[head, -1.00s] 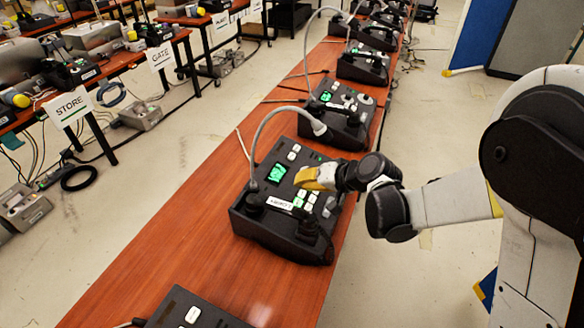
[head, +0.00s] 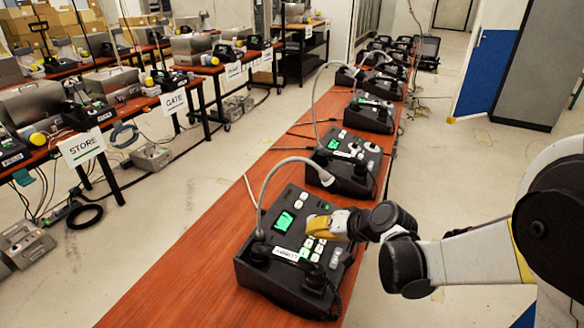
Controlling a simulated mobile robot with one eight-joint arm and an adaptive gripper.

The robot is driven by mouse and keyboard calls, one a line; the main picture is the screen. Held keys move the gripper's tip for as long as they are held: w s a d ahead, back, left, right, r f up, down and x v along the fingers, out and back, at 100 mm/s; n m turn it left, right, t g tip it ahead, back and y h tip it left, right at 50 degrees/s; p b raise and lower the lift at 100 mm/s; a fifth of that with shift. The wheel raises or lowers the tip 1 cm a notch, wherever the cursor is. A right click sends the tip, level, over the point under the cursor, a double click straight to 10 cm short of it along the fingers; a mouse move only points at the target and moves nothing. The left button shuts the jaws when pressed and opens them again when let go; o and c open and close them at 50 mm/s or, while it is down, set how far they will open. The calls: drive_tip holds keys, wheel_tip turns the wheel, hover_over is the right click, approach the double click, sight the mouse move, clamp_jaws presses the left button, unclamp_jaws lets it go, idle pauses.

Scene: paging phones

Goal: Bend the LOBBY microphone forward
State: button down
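The LOBBY paging phone (head: 262,272) is a black desk console with a small green screen and white keys, on the red-brown table in the head view. Its grey gooseneck microphone (head: 268,185) rises from the left side and arches over to the right, its head (head: 326,178) beyond the far side of the console. My gripper (head: 312,227), with yellow fingers, is above the console's keys, to the right of the gooseneck and apart from it. The fingers overlap in this view, so I cannot tell how far they are open.
Another paging phone (head: 352,150) with its own gooseneck (head: 316,95) stands just behind on the same table (head: 192,280), with several more beyond. Tables with STORE (head: 82,148) and GATE (head: 174,102) signs stand at the left. The floor between is mostly clear.

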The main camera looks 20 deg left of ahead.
drive_tip(key=s+d+r+t+h+p, duration=0.1)
drive_tip(key=s+d+r+h, duration=0.1)
drive_tip(key=s+d+r, duration=0.5)
drive_tip(key=s+d+r+m+t+h+p, duration=0.1)
drive_tip(key=s+d+r+h, duration=0.25)
drive_tip(key=d, duration=0.85)
drive_tip(key=s+d+r+t+h+p, duration=0.1)
drive_tip(key=s+d+r+h, duration=0.1)
drive_tip(key=s+d+r, duration=0.5)
drive_tip(key=w+a+r+n+g+y+p, duration=0.1)
drive_tip(key=w+a+r+n+y+p, duration=0.2)
drive_tip(key=a, duration=0.6)
drive_tip(key=w+a+r+n+g+y+p, duration=0.2)
drive_tip(key=w+a+r+p, duration=0.4)
drive_tip(key=w+a, duration=0.3)
drive_tip(key=w+a+r+n+g+y+p, duration=0.1)
drive_tip(key=w+a+r+n+y+p, duration=0.3)
drive_tip(key=a, duration=0.6)
drive_tip(key=w+r+n+p, duration=0.1)
drive_tip(key=w+n+p, duration=0.1)
drive_tip(key=shift+w+g, duration=0.4)
drive_tip(key=shift+f, duration=0.1)
